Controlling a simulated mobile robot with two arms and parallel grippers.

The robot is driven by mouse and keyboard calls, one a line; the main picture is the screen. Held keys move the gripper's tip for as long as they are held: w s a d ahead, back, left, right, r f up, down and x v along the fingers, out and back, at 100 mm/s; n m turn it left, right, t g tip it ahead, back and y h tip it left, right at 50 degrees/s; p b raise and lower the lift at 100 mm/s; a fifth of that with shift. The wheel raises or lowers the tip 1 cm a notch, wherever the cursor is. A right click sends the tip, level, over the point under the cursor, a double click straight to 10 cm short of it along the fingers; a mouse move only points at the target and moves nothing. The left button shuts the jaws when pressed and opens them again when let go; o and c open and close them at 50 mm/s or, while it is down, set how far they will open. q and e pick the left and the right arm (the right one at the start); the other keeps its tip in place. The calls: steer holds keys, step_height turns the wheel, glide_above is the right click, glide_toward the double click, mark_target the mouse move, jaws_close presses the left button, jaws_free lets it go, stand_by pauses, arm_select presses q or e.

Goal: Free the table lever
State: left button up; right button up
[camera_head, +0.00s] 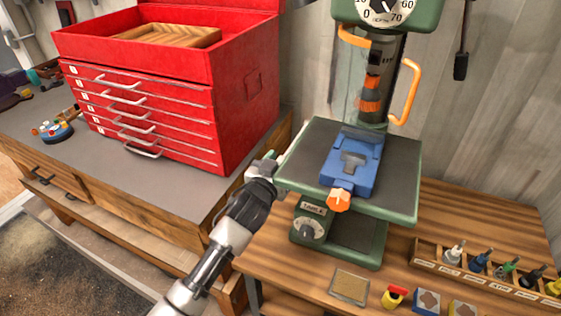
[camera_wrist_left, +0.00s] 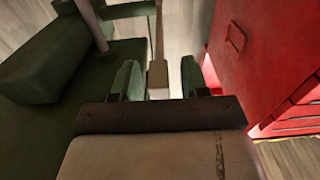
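The green drill press has a square table (camera_head: 399,165) with a dark top. A panel marked TABLE (camera_head: 313,208), with a round dial (camera_head: 308,230), sits below its front edge. My left gripper (camera_head: 268,163) is at the table's left edge. In the left wrist view its two green-padded fingers (camera_wrist_left: 158,84) stand apart. A thin rod ending in a pale block (camera_wrist_left: 158,73) shows between them and looks like the table lever; I cannot tell whether they touch it. The lever is not clear in the head view. My right gripper is out of view.
A blue vise (camera_head: 351,165) with an orange knob sits on the table. A red tool chest (camera_head: 175,105) stands on the grey bench to the left. A bit rack (camera_head: 470,270) and small blocks lie front right on the wooden bench.

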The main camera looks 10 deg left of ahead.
arm_select(q)
steer(key=shift+s, duration=0.1)
steer(key=b+v, duration=0.2)
steer(key=v, duration=0.8)
steer(key=shift+s+a, duration=0.15)
steer(key=shift+s, duration=0.15)
